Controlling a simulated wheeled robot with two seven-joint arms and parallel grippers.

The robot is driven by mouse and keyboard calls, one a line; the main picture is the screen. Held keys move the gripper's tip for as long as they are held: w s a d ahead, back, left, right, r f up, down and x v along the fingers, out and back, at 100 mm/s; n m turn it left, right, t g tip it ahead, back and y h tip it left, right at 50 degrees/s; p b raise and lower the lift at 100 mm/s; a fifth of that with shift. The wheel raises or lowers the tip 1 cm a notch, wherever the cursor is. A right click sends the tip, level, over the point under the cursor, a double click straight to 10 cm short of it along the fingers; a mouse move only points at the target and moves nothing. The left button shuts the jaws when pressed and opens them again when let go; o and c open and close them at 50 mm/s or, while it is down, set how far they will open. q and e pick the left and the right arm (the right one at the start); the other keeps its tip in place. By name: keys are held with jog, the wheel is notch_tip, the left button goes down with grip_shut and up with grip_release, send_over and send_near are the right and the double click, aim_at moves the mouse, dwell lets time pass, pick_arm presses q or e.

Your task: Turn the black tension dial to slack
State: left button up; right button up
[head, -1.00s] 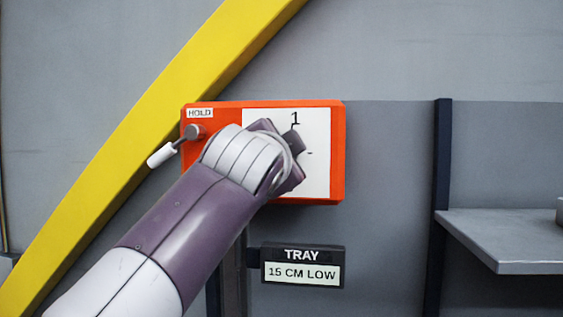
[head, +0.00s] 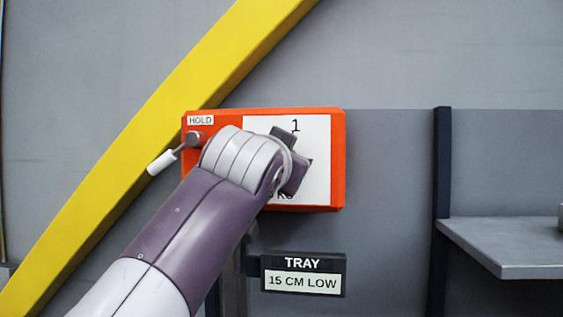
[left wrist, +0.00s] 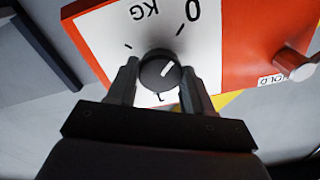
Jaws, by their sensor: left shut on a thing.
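The black tension dial (left wrist: 158,74) is round with a white pointer line. It sits on a white scale plate (left wrist: 95,28) marked 0, 1 and KG. In the left wrist view the pointer slants up and right, roughly toward the tick by the 0. My left gripper (left wrist: 160,82) has one finger on each side of the dial and is shut on it. In the head view the left gripper (head: 291,160) covers the dial. No label reading slack shows. My right gripper is in neither view.
The plate is on an orange box (head: 337,160) on a grey wall. A white-handled HOLD lever (head: 162,162) is at its left, close to my arm. A TRAY 15 CM LOW sign (head: 303,275) is below, a grey shelf (head: 510,240) at right, a yellow diagonal beam (head: 150,130) at left.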

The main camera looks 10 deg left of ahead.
pick_arm(q)
jog(key=shift+w+f, duration=0.1)
jog(key=shift+f, duration=0.1)
jog(key=o, duration=1)
jog(key=shift+o, duration=0.2)
jog(key=shift+r, duration=0.1)
jog(key=s+b, duration=0.2)
jog(key=s, duration=1)
jog(key=shift+s+b, duration=0.3)
jog(key=shift+s, duration=0.1)
